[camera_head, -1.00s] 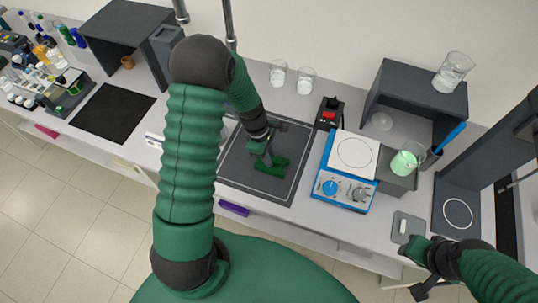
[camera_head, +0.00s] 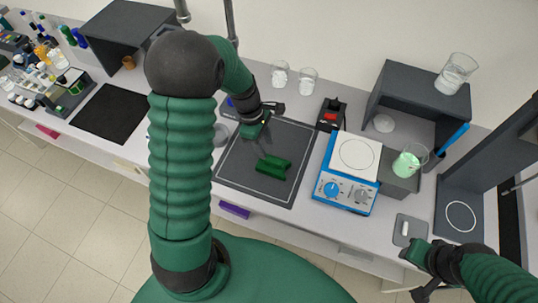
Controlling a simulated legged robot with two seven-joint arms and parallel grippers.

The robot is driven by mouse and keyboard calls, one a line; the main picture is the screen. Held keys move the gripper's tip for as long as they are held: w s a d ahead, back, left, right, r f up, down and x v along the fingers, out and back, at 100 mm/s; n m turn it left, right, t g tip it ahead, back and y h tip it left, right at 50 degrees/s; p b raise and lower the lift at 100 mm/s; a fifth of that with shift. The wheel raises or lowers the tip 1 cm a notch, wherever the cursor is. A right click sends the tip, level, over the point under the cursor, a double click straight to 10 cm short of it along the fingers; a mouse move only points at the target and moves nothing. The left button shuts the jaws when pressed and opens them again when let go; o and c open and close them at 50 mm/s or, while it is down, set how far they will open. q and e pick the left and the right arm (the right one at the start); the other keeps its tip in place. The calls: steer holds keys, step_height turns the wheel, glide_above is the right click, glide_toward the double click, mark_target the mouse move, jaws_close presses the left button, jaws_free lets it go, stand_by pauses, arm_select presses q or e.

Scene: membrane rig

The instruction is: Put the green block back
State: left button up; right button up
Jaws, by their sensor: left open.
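The green block (camera_head: 273,167), with a notched right end, lies on the dark square mat (camera_head: 247,180) in the middle of the bench. My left gripper (camera_head: 254,128) is open and empty above the mat's upper left part. It is up and left of the block, with a visible gap between them. My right gripper (camera_head: 414,254) is at the lower right, beside a small grey tray (camera_head: 407,241) with a white piece (camera_head: 405,228). Its jaws are too small to read.
A blue and white hotplate (camera_head: 346,185) stands right of the mat, with a black device with a red switch (camera_head: 331,115) behind it. Glass beakers (camera_head: 308,82) stand at the back. A beaker of green liquid (camera_head: 407,162) is at right. A black mat (camera_head: 101,112) lies clear at left.

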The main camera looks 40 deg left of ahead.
arm_select(q)
step_height(320, 180, up, 4)
steer(key=s+d+m+t+y, duration=0.2)
steer(key=s+d+m, duration=0.6)
steer(key=m, duration=1.2)
steer(key=shift+s+d+r+m+y, duration=0.35)
steer(key=shift+d+m+y, duration=0.05)
steer(key=shift+d, duration=0.55)
arm_select(e)
steer(key=shift+a+f, duration=0.15)
steer(key=shift+f, duration=0.05)
arm_select(q)
steer(key=shift+d, duration=0.1)
arm_select(e)
steer(key=shift+s, duration=0.1)
arm_select(q)
steer(key=shift+d, duration=0.25)
arm_select(e)
steer(key=shift+d, duration=0.35)
arm_select(q)
steer(key=shift+a, duration=0.25)
arm_select(e)
steer(key=shift+a, duration=0.25)
